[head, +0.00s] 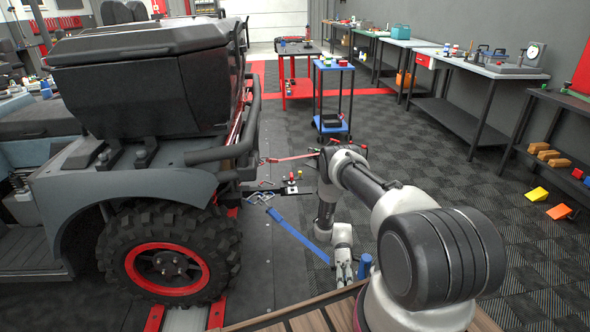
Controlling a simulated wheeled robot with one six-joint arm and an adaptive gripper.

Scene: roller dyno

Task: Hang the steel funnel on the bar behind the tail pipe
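My gripper (344,277) points down at the near edge of the wooden deck, right of the vehicle. Its fingers are small and partly hard to make out, so I cannot tell whether they are open or shut. I cannot pick out the steel funnel with certainty; it may be hidden by my arm or too small to tell. The vehicle's rear has a dark tubular bumper (222,152); I cannot tell the tail pipe from the other tubes there. A thin red bar (292,158) juts out right of the bumper, but I cannot tell whether it is the task's bar.
A blue cylinder (365,266) stands just right of my gripper. A blue strip (298,237) slants across the floor. A blue cart (332,122) and benches (478,66) stand behind.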

